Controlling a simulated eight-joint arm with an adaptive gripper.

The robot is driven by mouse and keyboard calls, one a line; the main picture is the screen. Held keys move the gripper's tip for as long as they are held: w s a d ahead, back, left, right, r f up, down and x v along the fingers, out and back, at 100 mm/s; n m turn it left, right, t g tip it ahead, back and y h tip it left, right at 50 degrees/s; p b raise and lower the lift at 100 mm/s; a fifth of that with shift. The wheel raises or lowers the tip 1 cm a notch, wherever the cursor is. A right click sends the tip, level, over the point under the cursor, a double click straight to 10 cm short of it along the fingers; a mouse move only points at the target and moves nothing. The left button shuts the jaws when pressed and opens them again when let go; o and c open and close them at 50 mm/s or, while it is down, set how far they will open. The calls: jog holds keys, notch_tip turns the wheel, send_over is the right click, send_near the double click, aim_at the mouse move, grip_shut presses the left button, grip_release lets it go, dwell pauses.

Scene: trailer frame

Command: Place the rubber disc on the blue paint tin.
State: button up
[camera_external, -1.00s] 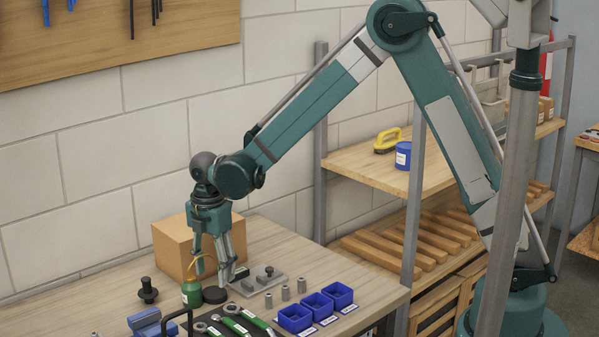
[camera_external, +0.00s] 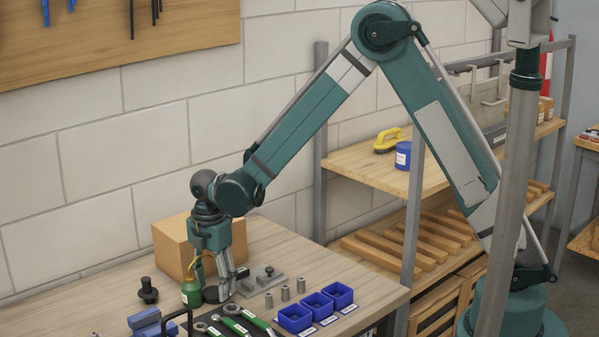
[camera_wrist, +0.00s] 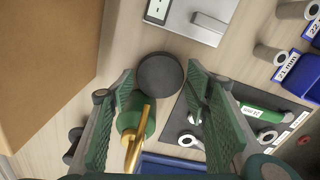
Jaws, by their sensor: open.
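The rubber disc (camera_wrist: 160,74) is a flat black round piece lying on the workbench. In the wrist view it shows just beyond and between the two open green fingers of my gripper (camera_wrist: 160,82), with nothing held. In the external view my gripper (camera_external: 218,290) points down at the disc, with its fingertips low at the disc and mostly covering it. Whether the fingers touch it cannot be told. The blue paint tin (camera_external: 403,155) stands upright on the upper wooden shelf at the right, with a white label.
A green oil can (camera_external: 191,293) stands close left of my gripper. A cardboard box (camera_external: 172,246) is behind it. A grey metal plate (camera_external: 262,281), small metal cylinders and blue bins (camera_external: 296,319) lie to the right. A yellow-handled brush (camera_external: 388,141) lies beside the tin; a shelf post (camera_external: 412,230) stands in front.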

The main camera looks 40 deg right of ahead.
aim_at(216, 291)
jog(key=shift+f, duration=0.75)
jog(key=c, duration=0.6)
jog(key=shift+r, duration=0.1)
jog(key=shift+r, duration=3.15)
jog(key=shift+d+r, duration=0.2)
jog(key=shift+r, duration=0.15)
jog(key=s+d, duration=0.1)
jog(key=d, duration=0.4)
jog(key=s+d, duration=0.2)
jog(key=d, duration=0.4)
jog(key=s+d, duration=0.1)
jog(key=d, duration=0.5)
jog(key=shift+s+f+b, duration=0.1)
jog(key=shift+s+b, duration=0.2)
jog(key=shift+s, duration=0.1)
